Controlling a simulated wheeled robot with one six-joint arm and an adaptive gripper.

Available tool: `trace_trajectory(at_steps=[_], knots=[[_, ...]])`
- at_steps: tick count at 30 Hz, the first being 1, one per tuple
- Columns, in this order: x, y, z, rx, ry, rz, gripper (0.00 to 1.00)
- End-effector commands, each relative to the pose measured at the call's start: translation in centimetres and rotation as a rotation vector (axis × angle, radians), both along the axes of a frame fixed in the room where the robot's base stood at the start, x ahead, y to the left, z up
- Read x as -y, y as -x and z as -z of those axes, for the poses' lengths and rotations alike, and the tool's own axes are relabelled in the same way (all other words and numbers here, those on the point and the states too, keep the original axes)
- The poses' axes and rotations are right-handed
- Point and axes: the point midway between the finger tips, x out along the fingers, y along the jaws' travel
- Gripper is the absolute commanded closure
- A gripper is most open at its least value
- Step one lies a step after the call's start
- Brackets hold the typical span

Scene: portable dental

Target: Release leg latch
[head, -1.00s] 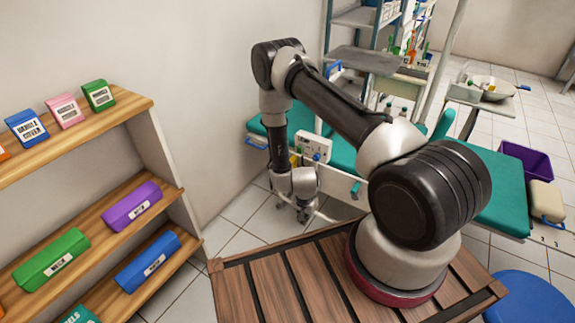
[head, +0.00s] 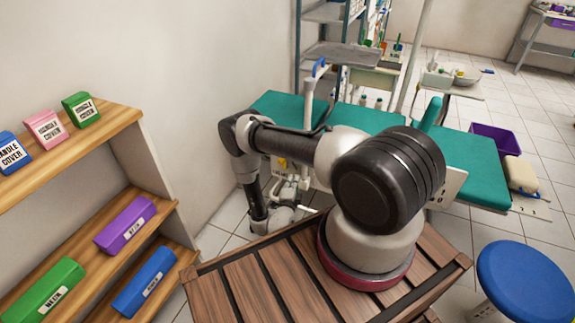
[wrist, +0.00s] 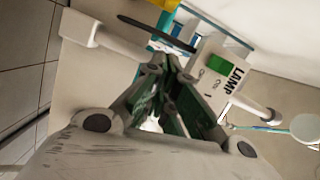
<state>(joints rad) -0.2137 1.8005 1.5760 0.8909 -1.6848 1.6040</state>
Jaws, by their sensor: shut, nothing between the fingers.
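The teal-topped dental couch (head: 475,165) stands beyond my arm in the head view. My gripper (wrist: 168,72) is shut and empty, its fingers meeting near the upper middle of the wrist view. I cannot tell which part is the leg latch. In the head view my arm hides much of the couch's near side.
A wooden shelf (head: 95,128) with coloured boxes stands close at left. A slatted wooden top (head: 225,285) is under my arm base. A blue stool (head: 525,280) is at lower right, and a purple bin (head: 497,138) is beyond the couch. Tiled floor is open at right.

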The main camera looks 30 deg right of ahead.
Motion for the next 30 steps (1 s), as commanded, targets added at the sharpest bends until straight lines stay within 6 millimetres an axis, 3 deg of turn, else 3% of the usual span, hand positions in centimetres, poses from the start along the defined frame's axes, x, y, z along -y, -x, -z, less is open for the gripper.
trace_trajectory(at_steps=[11,24,30], knots=[[0.7,-0.9,0.1,-0.003,0.000,0.001,1.00],[6.3,-7.8,0.3,0.000,0.001,0.002,1.00],[4.5,-10.1,0.9,-0.004,0.001,-0.002,1.00]])
